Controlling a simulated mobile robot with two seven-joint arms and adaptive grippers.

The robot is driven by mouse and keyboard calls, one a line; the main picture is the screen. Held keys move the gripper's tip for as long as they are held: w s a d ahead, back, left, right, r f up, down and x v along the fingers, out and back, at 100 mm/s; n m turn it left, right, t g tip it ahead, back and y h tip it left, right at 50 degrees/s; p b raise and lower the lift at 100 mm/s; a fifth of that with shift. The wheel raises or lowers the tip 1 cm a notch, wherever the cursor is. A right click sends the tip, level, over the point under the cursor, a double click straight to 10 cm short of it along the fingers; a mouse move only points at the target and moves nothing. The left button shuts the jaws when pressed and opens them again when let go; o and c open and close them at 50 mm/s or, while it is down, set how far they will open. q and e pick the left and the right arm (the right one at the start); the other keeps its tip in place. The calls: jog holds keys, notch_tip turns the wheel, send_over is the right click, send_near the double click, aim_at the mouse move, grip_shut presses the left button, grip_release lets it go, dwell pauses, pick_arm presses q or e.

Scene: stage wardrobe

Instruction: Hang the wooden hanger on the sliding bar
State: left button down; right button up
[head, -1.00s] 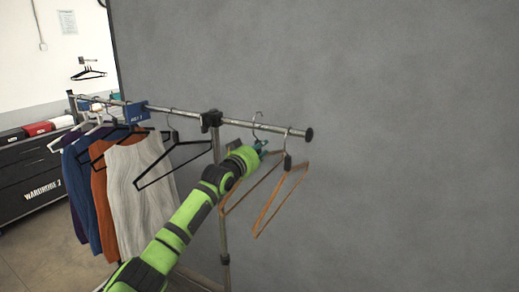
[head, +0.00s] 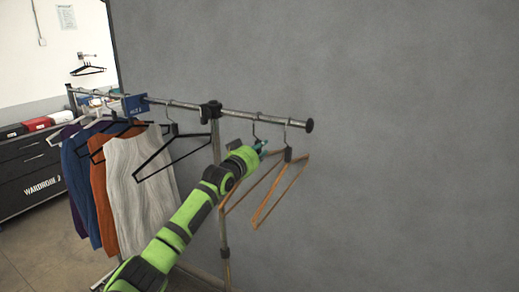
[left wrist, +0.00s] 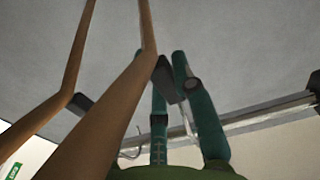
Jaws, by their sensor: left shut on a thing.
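A wooden hanger (head: 240,194) is at the right part of the sliding bar (head: 238,113). My left gripper (head: 263,147) is shut on its neck, just below the bar. Its hook (head: 254,122) reaches up to the bar and appears to be over it; whether it bears weight I cannot tell. In the left wrist view the fingers (left wrist: 178,75) close on the dark neck, with the wooden arm (left wrist: 115,110) running down to the left. My right gripper is not in view.
A second wooden hanger (head: 280,190) hangs close to the right, near the bar's end knob (head: 309,125). A black hanger (head: 172,155) and several garments (head: 142,195) hang to the left. A clamp joint (head: 211,113) tops the post. A grey wall is behind.

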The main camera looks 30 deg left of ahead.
pick_arm(q)
jog(key=shift+r, duration=0.1)
jog(key=c, duration=1)
grip_release()
jog(key=shift+s, duration=0.15)
jog(key=shift+s, duration=0.25)
jog(key=s, duration=1.1)
jog(key=shift+s+d+r, duration=0.1)
jog(key=shift+s, duration=0.1)
